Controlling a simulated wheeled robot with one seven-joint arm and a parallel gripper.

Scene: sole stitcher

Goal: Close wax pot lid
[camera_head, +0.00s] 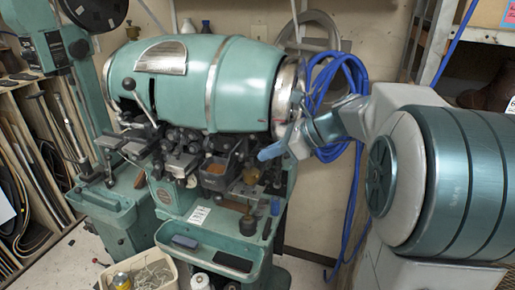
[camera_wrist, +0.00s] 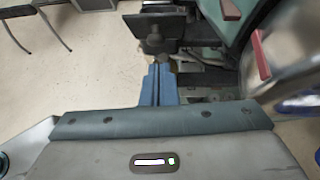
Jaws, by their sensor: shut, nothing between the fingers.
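The green sole stitcher (camera_head: 222,85) stands in the middle of the head view. A dark box-like holder with a brownish inside (camera_head: 216,168) sits at its front below the drum; it looks like the wax pot, but I cannot make out its lid for certain. My gripper (camera_head: 266,154) shows blue fingers to the right of this holder, apart from it, near the drum's right end. In the wrist view the fingers (camera_wrist: 157,85) are together, with nothing between them. They point toward a dark metal block (camera_wrist: 155,35) on the machine; I cannot tell whether they touch it.
Levers and small mechanisms crowd the machine's front. A green tray (camera_head: 215,255) juts out low down. A white bin (camera_head: 150,270) stands on the floor in front. Blue hose (camera_head: 345,80) hangs on the wall behind my arm. Floor (camera_wrist: 60,80) is open at left in the wrist view.

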